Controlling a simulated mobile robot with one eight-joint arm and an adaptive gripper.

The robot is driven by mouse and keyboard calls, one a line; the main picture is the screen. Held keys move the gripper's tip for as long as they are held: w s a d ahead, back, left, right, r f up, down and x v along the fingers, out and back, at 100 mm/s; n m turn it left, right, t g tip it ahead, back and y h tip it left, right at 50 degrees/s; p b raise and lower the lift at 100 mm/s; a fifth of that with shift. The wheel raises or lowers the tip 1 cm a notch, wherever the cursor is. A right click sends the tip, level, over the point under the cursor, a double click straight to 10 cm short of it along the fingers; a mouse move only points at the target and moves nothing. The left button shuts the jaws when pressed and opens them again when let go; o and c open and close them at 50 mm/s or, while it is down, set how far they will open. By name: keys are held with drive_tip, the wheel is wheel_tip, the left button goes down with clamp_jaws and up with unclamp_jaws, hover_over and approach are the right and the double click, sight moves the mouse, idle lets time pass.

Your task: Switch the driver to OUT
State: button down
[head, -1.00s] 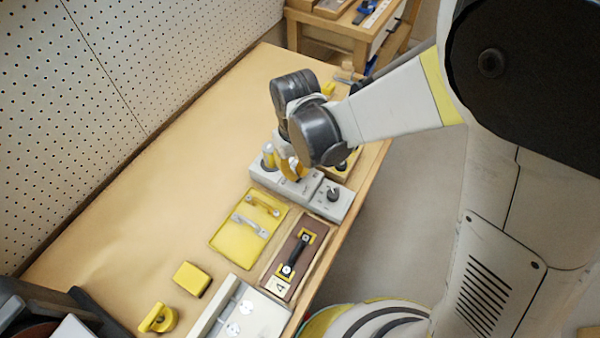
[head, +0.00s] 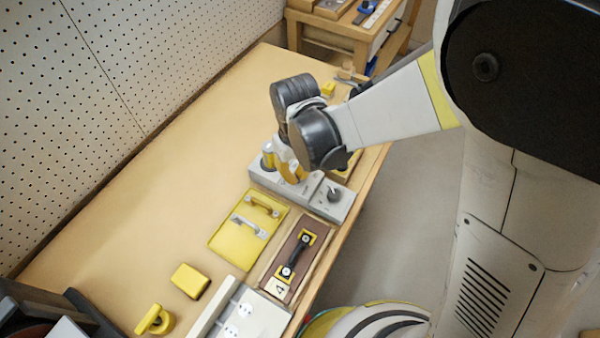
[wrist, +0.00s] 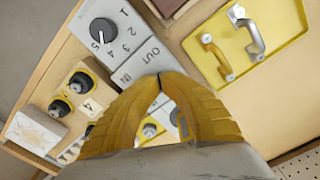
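The grey switch panel (head: 262,177) sits on the bench under my gripper. In the wrist view, the words OUT and IN stand on this grey panel (wrist: 130,62), just beyond my fingertips. My gripper (wrist: 160,79) has yellow ridged fingers whose tips meet over the panel next to these words. In the head view my gripper (head: 295,178) is low over the panel. The driver's moving part is hidden behind the fingers, so I cannot tell its position or whether the fingertips touch it. I see nothing held between the tips.
A dial (wrist: 103,31) numbered 1 to 5 is on the adjoining grey block. A yellow plate (head: 228,243) with two handles and a brown board (head: 309,257) with a black handle lie nearby. A yellow block (head: 190,281) is further off. The bench's left side is clear.

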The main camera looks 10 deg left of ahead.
drive_tip(key=shift+f, duration=0.2)
drive_tip(key=shift+r, duration=0.15)
drive_tip(key=shift+r+p, duration=2.4)
drive_tip(key=shift+r, duration=1)
drive_tip(key=d+r+m+t+y, duration=0.1)
drive_tip(key=d+r+m+t, duration=0.25)
drive_tip(key=d+r, duration=0.9)
drive_tip(key=s+d+r+m+t, duration=0.1)
drive_tip(key=s+d+m+t, duration=0.1)
drive_tip(key=d, duration=0.4)
drive_tip(key=s+d+r+m+t+h, duration=0.1)
drive_tip(key=s+d+r+m, duration=0.1)
drive_tip(key=d, duration=0.5)
drive_tip(key=shift+s+t+b, duration=0.35)
drive_tip(key=shift+s+b, duration=0.05)
drive_tip(key=shift+s, duration=0.35)
